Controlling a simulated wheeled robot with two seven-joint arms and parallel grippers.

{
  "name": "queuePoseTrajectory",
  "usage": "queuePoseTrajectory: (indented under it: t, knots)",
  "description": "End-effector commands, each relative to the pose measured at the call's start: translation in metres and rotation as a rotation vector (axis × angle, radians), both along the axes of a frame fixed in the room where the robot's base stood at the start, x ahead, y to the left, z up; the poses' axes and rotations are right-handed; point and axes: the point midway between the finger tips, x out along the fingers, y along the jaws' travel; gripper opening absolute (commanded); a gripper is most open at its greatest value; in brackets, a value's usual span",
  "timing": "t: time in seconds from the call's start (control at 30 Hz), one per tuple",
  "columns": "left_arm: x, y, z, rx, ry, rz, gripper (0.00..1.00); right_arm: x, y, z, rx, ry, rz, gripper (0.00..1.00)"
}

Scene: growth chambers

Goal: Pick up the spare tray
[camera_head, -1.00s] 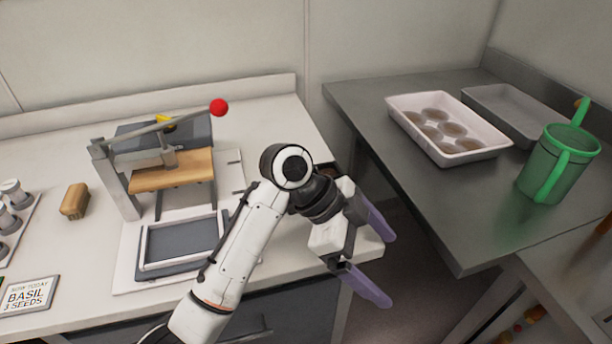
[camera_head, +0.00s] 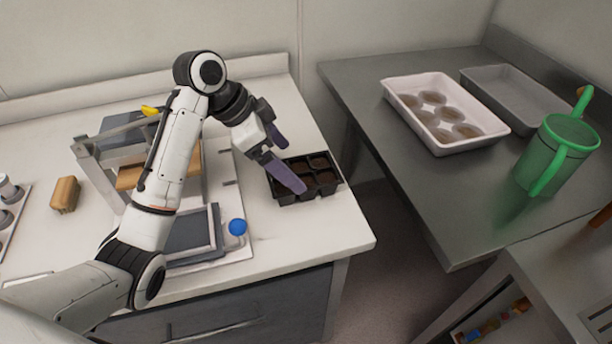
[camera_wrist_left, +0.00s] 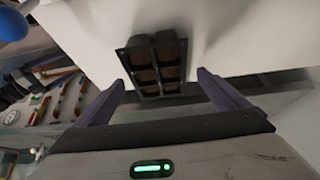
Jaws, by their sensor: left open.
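A black tray with several soil-filled cells (camera_head: 322,190) sits on the white counter near its right edge, and no label shows whether it is the spare one. It also shows in the left wrist view (camera_wrist_left: 150,88), between and beyond the fingers. My left gripper (camera_head: 296,168) is open, its purple fingers angled down at the black tray's left side. In the left wrist view the fingers (camera_wrist_left: 161,79) are apart with nothing held between them. One finger overlaps the tray in the head view; I cannot tell if it touches. My right gripper is not in view.
A lever press (camera_head: 100,165) stands behind my left arm, with a blue ball (camera_head: 237,227) nearby. Across a gap, the steel table (camera_head: 385,150) holds a white tray of round pots (camera_head: 405,128), an empty grey tray (camera_head: 510,72) and a green jug (camera_head: 553,160). The counter's front right is clear.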

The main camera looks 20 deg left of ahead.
Motion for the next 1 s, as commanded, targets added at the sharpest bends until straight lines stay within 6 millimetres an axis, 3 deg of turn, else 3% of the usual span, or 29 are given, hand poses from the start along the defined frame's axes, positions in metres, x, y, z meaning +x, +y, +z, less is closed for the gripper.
queuePoseTrajectory:
  t: [0.4, 0.7, 0.73, 1.0]
  knots:
    - [0.014, -0.03, -0.045, -0.002, 0.002, 0.001, 0.94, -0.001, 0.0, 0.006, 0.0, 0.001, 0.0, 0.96]
    - [0.016, -0.032, -0.051, -0.001, -0.001, 0.001, 0.94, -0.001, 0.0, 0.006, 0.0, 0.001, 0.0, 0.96]
    - [0.016, -0.032, -0.051, -0.001, -0.001, 0.001, 0.92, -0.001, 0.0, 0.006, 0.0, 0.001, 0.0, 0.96]
    - [0.017, -0.032, -0.05, -0.002, -0.003, 0.001, 0.51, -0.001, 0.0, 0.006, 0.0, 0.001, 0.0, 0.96]
